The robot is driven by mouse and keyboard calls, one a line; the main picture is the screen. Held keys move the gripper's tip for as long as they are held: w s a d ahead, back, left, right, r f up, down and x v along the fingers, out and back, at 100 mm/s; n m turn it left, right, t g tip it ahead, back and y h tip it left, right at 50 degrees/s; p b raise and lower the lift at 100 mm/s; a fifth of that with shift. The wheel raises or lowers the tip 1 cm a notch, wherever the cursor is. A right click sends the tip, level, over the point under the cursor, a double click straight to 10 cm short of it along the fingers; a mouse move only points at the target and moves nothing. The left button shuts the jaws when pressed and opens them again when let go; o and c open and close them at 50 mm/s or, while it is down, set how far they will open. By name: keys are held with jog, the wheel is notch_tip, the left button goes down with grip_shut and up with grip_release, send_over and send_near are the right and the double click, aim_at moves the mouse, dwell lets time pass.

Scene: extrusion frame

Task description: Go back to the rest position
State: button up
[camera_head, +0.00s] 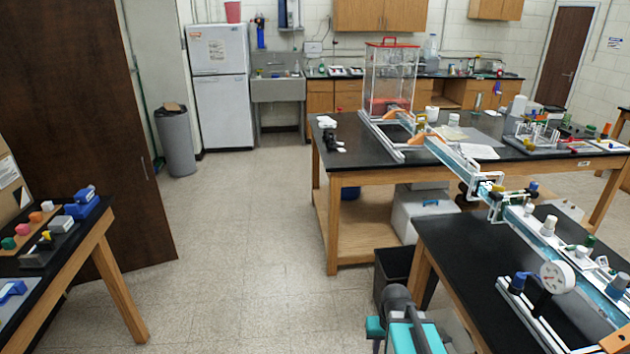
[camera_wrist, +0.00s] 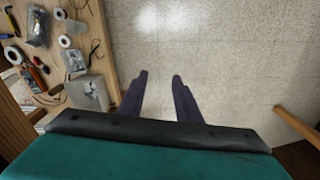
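My gripper (camera_wrist: 159,76) shows in the wrist view as two dark fingers that stand apart, with only pale floor between them. It is open and empty. In the head view part of my arm (camera_head: 402,328), teal and grey, shows at the bottom edge, left of the near right bench. The gripper's fingers cannot be made out in the head view.
A black-topped bench (camera_head: 465,252) with a gauge and rail stands close on the right. A wooden shelf with tools (camera_wrist: 110,75) lies left in the wrist view. A small bench (camera_head: 75,243) stands left. The floor (camera_head: 235,250) between is clear.

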jog(key=s+a+f+g+b, duration=0.1)
jog(key=s+f+g+b, duration=0.2)
jog(key=s+f, duration=1)
jog(key=s+a+f+g+b, duration=0.2)
jog(key=s+f+b, duration=0.6)
jog(key=s+f, duration=0.6)
notch_tip(320, 180, down, 5)
jog(key=shift+s+a+r+n+g+b, duration=0.1)
jog(key=shift+s+a+n+g+b, duration=0.2)
jog(key=shift+n+g+b, duration=0.15)
jog(key=shift+d, duration=0.15)
